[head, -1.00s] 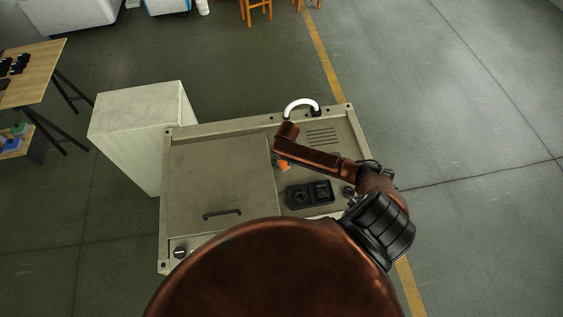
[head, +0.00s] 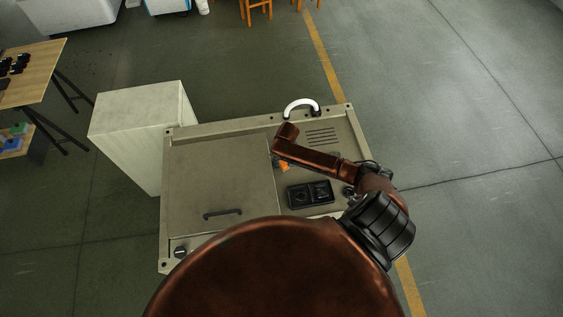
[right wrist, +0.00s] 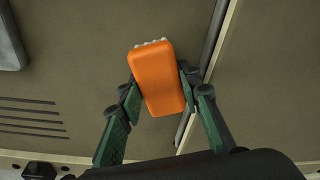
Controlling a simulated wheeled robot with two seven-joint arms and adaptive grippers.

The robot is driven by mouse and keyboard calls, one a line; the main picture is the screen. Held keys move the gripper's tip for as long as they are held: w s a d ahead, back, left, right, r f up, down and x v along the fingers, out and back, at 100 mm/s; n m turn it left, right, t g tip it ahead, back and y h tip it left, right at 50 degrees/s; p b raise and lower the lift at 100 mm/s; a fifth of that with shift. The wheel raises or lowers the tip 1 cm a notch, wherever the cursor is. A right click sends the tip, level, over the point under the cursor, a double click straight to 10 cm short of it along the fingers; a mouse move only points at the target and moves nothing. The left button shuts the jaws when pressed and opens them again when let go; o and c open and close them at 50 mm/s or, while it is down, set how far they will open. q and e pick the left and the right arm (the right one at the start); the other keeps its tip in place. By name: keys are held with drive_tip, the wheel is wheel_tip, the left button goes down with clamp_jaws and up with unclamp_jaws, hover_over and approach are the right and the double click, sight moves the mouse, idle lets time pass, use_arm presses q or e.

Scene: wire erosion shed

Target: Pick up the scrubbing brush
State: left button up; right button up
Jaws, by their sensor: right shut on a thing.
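The scrubbing brush (right wrist: 158,78) is an orange block with rounded edges. Pale bristle tips show along its far edge in the right wrist view. My right gripper (right wrist: 159,86) has its green-padded fingers on both sides of the brush and is shut on it. In the head view only a small orange part of the brush (head: 285,166) shows below my right arm, which hides most of the gripper. I cannot tell whether the brush touches the surface below it. My left gripper is in neither view.
The brush is over a beige machine top (head: 225,165) with a dark lid handle (head: 222,214), vent slots (head: 322,136) and a white curved hose (head: 301,103). A black two-part tray (head: 310,194) lies near my arm. A pale cabinet (head: 145,130) stands at left.

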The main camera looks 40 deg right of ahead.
drive_tip(key=shift+c, duration=1.4)
drive_tip(key=shift+r, duration=0.1)
drive_tip(key=shift+r+b, duration=0.1)
drive_tip(key=shift+b, duration=0.2)
drive_tip(key=r, duration=0.4)
drive_tip(key=shift+s, duration=0.25)
drive_tip(key=s+a+r+b, duration=0.1)
drive_tip(key=s+a+r, duration=0.3)
drive_tip(key=s+r, duration=0.5)
drive_tip(key=s, duration=0.3)
drive_tip(key=shift+s+b, duration=0.4)
drive_tip(key=shift+r, duration=0.1)
